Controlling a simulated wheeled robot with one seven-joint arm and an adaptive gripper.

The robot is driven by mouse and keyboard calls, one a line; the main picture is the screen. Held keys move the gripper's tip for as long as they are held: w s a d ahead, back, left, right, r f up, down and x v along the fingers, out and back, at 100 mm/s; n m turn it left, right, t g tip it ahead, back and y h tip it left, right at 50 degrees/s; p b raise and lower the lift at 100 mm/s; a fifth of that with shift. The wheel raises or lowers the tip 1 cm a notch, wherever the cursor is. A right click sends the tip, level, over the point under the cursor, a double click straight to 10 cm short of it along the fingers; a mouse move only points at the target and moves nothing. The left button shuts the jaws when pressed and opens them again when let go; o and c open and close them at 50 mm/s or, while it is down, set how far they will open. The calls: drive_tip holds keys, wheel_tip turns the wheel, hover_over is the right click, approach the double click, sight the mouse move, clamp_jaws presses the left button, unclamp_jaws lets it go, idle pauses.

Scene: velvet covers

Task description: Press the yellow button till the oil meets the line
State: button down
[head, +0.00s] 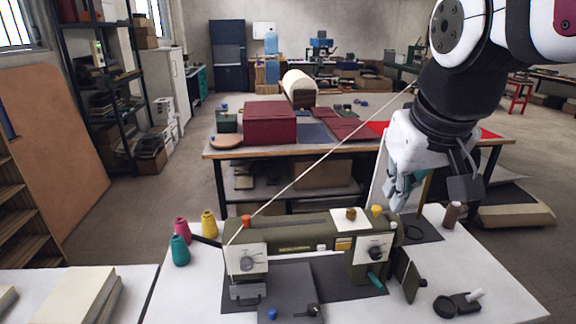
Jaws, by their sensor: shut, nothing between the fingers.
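An olive-green sewing machine (300,235) stands on the white table. A small yellow button (377,210) is on top of its right end. A brown-gold knob (351,214) is just left of it, and an orange-red cap (247,220) is on the left end. My gripper (394,203) is shut and empty, pointing down beside the yellow button, slightly to its right in the picture. I cannot tell its height above the button, and no contact shows. An oil level and its line are too small to make out.
Teal, pink and yellow thread cones (180,250) stand left of the machine, and a brown spool (452,214) stands right. A black clamp-like item (458,304) lies at front right. A cream thread (320,160) runs up from the machine. Books (80,295) lie at front left.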

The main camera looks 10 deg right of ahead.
drive_tip(key=w+d+f+g, duration=0.1)
drive_tip(key=w+d, duration=0.2)
drive_tip(key=w, duration=0.5)
drive_tip(key=w+d+f, duration=0.1)
drive_tip(key=w+d, duration=0.2)
drive_tip(key=w, duration=0.5)
drive_tip(key=b, duration=0.2)
hover_over(378, 206)
drive_tip(key=s, duration=0.3)
wheel_tip(378, 206, down, 7)
drive_tip(key=shift+w+f+g+y, duration=0.1)
drive_tip(key=shift+w+g+y, duration=0.1)
drive_tip(key=shift+g+y, duration=0.15)
drive_tip(key=p+x, duration=0.1)
drive_tip(key=x, duration=0.7)
drive_tip(key=s+p+x, duration=0.1)
drive_tip(key=x, duration=0.3)
drive_tip(key=shift+w+f+p, duration=0.15)
drive_tip(key=shift+f+p, duration=0.15)
drive_tip(key=shift+f, duration=0.75)
